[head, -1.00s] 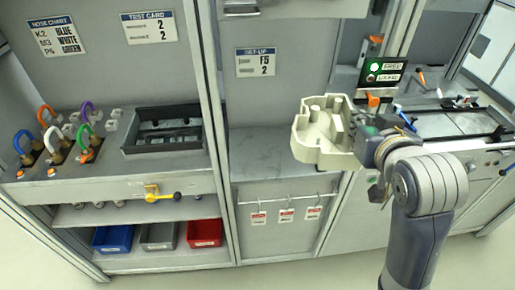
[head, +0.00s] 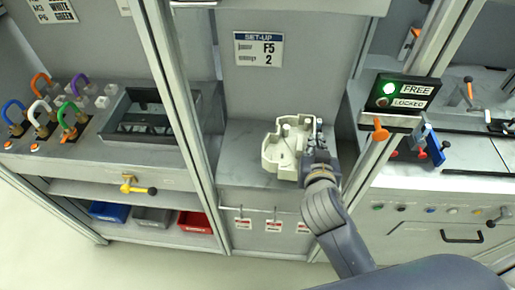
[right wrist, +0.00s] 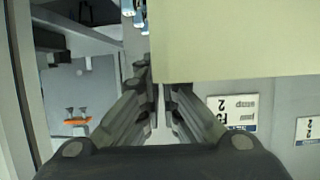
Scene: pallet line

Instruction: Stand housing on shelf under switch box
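The beige housing (head: 286,158), an open-topped shell with posts inside, is over the grey shelf (head: 240,165) below the SET-UP card. I cannot tell whether its underside touches the shelf. My right gripper (head: 316,158) is at the housing's right side, shut on its wall. In the right wrist view the housing (right wrist: 240,40) fills the upper right, and the gripper fingers (right wrist: 159,92) are close together at its edge. A grey box-like edge (head: 290,6) crosses the top above the shelf; most of it is out of frame. My left gripper is not in view.
A post and a black FREE/LOCKED panel (head: 401,94) with a green light lit stand right of the shelf. A divider post (head: 180,110) bounds it on the left. Tags (head: 273,226) hang from a rail below. The shelf's left part is bare.

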